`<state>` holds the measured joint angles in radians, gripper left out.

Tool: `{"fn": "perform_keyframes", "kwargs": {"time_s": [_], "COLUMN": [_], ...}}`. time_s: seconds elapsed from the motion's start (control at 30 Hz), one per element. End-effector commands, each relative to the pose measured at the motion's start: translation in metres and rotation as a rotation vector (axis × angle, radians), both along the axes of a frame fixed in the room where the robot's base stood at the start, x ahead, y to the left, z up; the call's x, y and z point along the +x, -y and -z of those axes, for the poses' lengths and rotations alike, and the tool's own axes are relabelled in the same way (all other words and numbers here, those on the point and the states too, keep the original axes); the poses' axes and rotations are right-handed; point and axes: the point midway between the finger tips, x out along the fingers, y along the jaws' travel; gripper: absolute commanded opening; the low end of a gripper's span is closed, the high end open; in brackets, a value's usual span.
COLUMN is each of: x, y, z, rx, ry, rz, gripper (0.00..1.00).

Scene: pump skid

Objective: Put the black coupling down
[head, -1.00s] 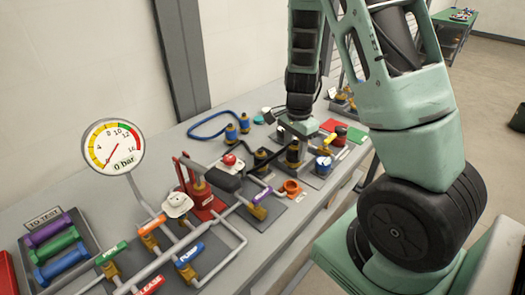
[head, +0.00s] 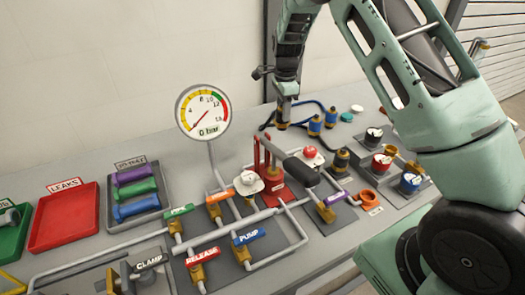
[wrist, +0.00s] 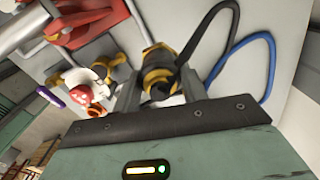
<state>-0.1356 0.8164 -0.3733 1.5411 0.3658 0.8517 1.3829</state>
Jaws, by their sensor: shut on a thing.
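The black coupling shows as a small dark and brass piece (head: 282,124) under my gripper (head: 284,108) in the head view, at the back of the bench behind the red hand pump. In the wrist view the black and yellow coupling (wrist: 157,62) sits between the two fingers of my gripper (wrist: 160,88), which is shut on it. A black hose (wrist: 205,30) runs from it. The coupling's far end is hidden in the wrist view. I cannot tell whether it touches the bench.
A black and brass fitting (head: 341,160) stands nearer, by the red pump (head: 272,172). The pressure gauge (head: 203,112) rises to the left. Bare bench lies left of my gripper.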

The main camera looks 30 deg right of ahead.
Motion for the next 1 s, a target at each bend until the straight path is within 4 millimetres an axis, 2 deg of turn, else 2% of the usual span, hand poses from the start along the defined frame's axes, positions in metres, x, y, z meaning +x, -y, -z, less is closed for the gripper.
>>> {"fn": "perform_keyframes", "kwargs": {"time_s": [0.1, 0.23, 0.5, 0.73, 0.9, 1.0], "x": [0.013, 0.017, 0.017, 0.017, 0.017, 0.018], "y": [-0.012, -0.017, -0.017, -0.017, -0.017, -0.017], "z": [0.002, 0.01, 0.055, 0.074, 0.097, 0.102], "rx": [-0.004, -0.005, -0.004, -0.004, -0.004, -0.004], "ry": [-0.002, -0.006, -0.005, -0.005, -0.006, -0.002], "rz": [0.01, 0.016, 0.016, 0.017, 0.016, 0.015], "gripper": [0.15, 0.15, 0.15, 0.15, 0.15, 0.15]}}
